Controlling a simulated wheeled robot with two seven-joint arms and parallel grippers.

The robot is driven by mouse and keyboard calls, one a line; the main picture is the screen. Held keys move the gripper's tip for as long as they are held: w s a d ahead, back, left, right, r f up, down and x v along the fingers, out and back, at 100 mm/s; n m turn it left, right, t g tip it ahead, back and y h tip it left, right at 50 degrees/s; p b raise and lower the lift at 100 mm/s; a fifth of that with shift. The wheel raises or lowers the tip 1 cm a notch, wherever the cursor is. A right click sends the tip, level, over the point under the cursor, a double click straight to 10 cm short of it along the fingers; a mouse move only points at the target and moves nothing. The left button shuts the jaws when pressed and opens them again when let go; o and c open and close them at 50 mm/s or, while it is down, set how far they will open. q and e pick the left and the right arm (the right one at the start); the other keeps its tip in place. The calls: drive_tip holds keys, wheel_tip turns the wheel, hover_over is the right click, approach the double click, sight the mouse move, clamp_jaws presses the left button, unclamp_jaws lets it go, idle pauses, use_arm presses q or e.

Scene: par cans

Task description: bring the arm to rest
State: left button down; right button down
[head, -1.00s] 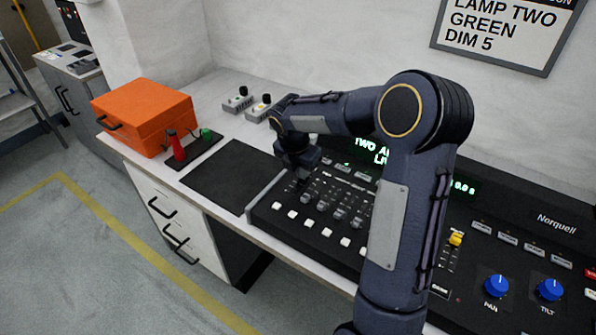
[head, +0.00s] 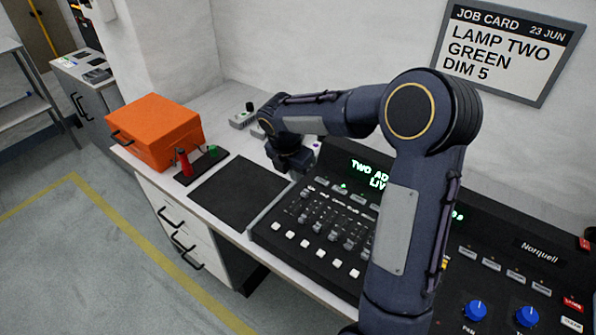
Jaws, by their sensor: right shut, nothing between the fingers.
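My right arm rises from the bottom of the head view, bends at a high elbow and reaches left over the lighting console (head: 285,240). My right gripper (head: 296,172) hangs at its end, pointing down above the console's upper left corner. It is shut with nothing in it. The fingertips are small and dark here, and I cannot tell exactly how far above the console they are. My left gripper is not in view.
An orange case (head: 155,130) stands on the worktop's left, beside a small tray with a red bottle (head: 184,163). A black mat (head: 238,190) lies bare left of the console. A job card (head: 508,50) hangs on the wall. Blue knobs (head: 475,310) sit at the console's right.

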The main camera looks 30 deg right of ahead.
idle(0.4)
drive_tip(key=s+a+r+m+t+y, duration=0.25)
drive_tip(key=s+r+m, duration=0.35)
drive_tip(key=s+m, duration=0.5)
drive_tip(key=s+a+m+t+y, duration=0.1)
drive_tip(key=s+a+m+y, duration=0.1)
drive_tip(key=s+a+m, duration=0.2)
drive_tip(key=s+a+m+t+y, duration=0.1)
drive_tip(key=s+a+m+y, duration=0.1)
drive_tip(key=s+a+m, duration=0.3)
drive_tip(key=s+m, duration=0.4)
drive_tip(key=s, duration=0.1)
drive_tip(key=shift+s, duration=0.2)
drive_tip(key=shift+d, duration=0.1)
